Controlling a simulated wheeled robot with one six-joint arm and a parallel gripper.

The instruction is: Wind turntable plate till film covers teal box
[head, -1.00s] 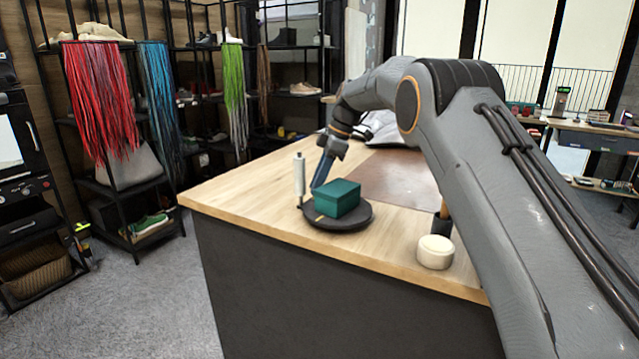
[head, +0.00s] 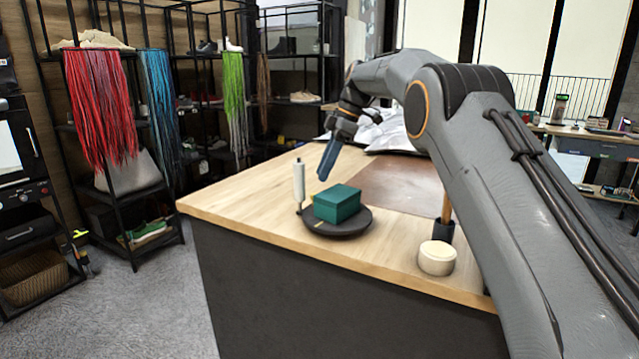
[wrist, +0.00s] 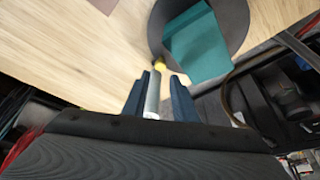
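A pale upright roll (head: 298,180) stands just left of the plate. A small yellow piece (wrist: 160,63) shows at the roll's end beside the plate. My gripper (head: 323,176) is raised above the table behind the box, apart from it. In the wrist view its blue fingers (wrist: 159,75) are spread, with the roll (wrist: 152,98) seen between them. I cannot make out any film on the box.
A white round container (head: 437,258) and a dark holder with a wooden handle (head: 445,222) stand right of the plate. A brown mat (head: 400,185) and silvery bags (head: 390,130) lie farther back. The wooden tabletop (head: 240,195) left of the roll is clear.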

